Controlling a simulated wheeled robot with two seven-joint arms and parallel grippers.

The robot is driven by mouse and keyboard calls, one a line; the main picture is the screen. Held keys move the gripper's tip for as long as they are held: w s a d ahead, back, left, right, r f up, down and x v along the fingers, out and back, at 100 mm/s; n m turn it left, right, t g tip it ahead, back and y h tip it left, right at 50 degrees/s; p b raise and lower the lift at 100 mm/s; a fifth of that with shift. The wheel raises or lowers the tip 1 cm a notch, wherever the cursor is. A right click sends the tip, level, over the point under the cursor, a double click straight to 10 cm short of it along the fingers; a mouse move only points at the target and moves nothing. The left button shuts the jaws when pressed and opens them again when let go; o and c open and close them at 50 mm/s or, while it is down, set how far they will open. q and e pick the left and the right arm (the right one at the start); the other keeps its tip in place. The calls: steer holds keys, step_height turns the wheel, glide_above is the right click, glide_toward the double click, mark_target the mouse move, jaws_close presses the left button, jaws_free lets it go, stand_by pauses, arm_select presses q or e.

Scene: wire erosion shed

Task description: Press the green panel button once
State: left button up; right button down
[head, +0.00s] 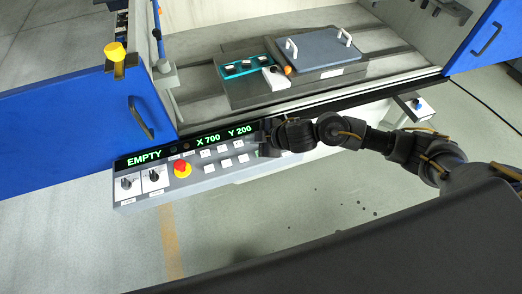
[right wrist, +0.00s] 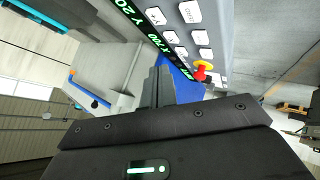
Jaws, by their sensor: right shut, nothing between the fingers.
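The grey control panel (head: 215,174) runs along the machine's front edge in the head view. My right gripper (head: 264,138) is at the panel's right end, its fingers shut and empty. It covers part of the panel there. A small green patch (head: 256,153) shows beside the fingers; I cannot tell whether it is the green button. In the right wrist view the shut fingers (right wrist: 158,86) point toward the panel, with white buttons (right wrist: 190,12) above and to the right. No green button shows clearly there, and contact cannot be told. My left gripper is not in view.
A red stop button (head: 182,168) on yellow and two rotary switches (head: 154,176) sit on the panel's left part. The display (head: 195,142) reads EMPTY, X 700, Y 200. Blue doors (head: 70,125) stand open on both sides. A grey lidded box (head: 320,50) is inside the machine.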

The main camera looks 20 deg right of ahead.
steer(key=shift+n+g, duration=0.4)
steer(key=shift+n, duration=0.3)
steer(key=d, duration=0.1)
steer(key=d+r, duration=0.1)
steer(key=d, duration=0.2)
steer(key=shift+w+r, duration=0.25)
steer(key=shift+w, duration=0.15)
steer(key=shift+a+f, duration=0.1)
steer(key=shift+f, duration=0.05)
step_height(320, 180, down, 8)
steer(key=b, duration=0.8)
steer(key=shift+f, duration=0.25)
steer(key=shift+f, duration=0.1)
stand_by(0.6)
steer(key=shift+f+b, duration=0.3)
steer(key=shift+b, duration=0.05)
steer(key=shift+f, duration=0.4)
stand_by(0.7)
steer(key=shift+r, duration=0.1)
steer(key=shift+r+p, duration=0.7)
steer(key=shift+p, duration=0.05)
